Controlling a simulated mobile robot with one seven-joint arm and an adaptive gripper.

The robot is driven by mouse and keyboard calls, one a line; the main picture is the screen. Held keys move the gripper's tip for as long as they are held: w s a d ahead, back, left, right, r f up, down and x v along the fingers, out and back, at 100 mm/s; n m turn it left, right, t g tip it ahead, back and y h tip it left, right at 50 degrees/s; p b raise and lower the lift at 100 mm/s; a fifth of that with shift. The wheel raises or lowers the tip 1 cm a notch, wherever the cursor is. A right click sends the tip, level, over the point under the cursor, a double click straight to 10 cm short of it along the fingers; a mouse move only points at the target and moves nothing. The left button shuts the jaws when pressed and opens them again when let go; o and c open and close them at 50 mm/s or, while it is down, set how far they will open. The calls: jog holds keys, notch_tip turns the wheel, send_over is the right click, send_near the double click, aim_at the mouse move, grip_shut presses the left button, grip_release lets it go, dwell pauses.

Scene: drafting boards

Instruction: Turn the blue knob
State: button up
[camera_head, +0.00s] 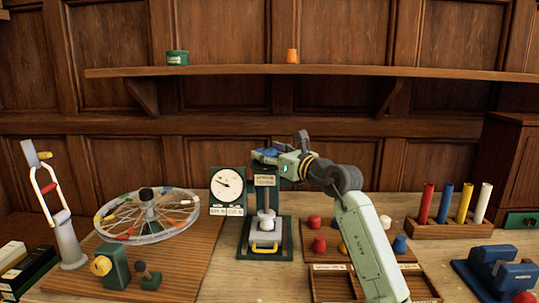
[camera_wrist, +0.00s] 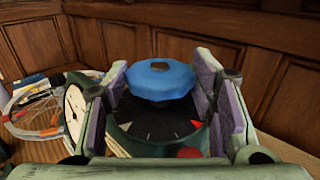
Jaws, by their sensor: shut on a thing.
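The blue knob (camera_wrist: 160,78) is faceted and sits on top of a dark green round housing with white tick marks and a red mark (camera_wrist: 160,130). In the head view the blue knob (camera_head: 264,152) shows at the top of a green test stand (camera_head: 249,190), partly hidden by my gripper. My gripper (camera_wrist: 158,88) has one pad on the left and one on the right of the knob and is shut on it. In the head view my gripper (camera_head: 285,158) reaches in from the right at the stand's top.
A white dial gauge (camera_head: 228,184) stands just left of the stand. A spoked wheel (camera_head: 147,215) lies further left. Red and blue pegs, a rack of coloured tubes (camera_head: 450,226) and a blue tool (camera_head: 495,272) are on the right. A shelf (camera_head: 340,70) runs above.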

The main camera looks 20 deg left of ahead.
jog(key=shift+s+f+m+t+b, duration=0.1)
jog(key=shift+m+t+b, duration=0.2)
jog(key=shift+t+b, duration=0.1)
